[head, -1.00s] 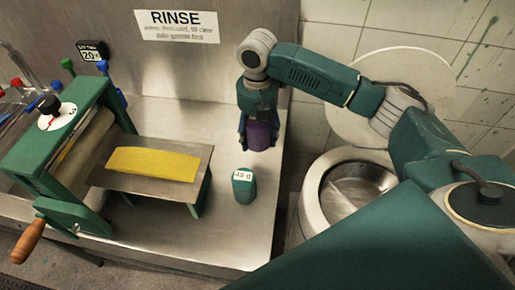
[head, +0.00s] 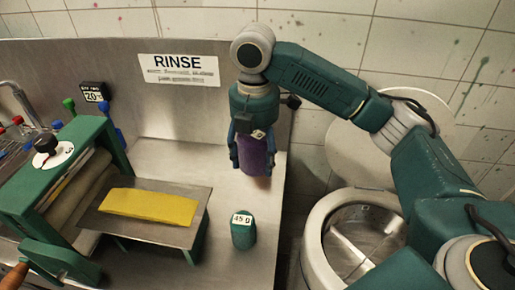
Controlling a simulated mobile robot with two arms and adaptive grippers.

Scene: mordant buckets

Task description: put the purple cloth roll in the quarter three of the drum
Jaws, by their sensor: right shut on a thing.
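The purple cloth roll (head: 257,157) is held upright in my right gripper (head: 253,160), which is shut on it above the back of the steel counter. The drum (head: 318,229) stands open at the right of the counter, with a pale round rim and metal dividers inside. Its round lid (head: 352,150) is raised behind it, partly hidden by my right arm. No quarter numbers can be read in the drum, and its right side is hidden by my arm. My left gripper is not in view.
A green roller press (head: 70,190) with a plate bearing a yellow cloth (head: 150,206) stands at the left. A green block labelled 45 g (head: 243,235) stands on the counter below the roll. A RINSE sign (head: 179,69) is on the back panel.

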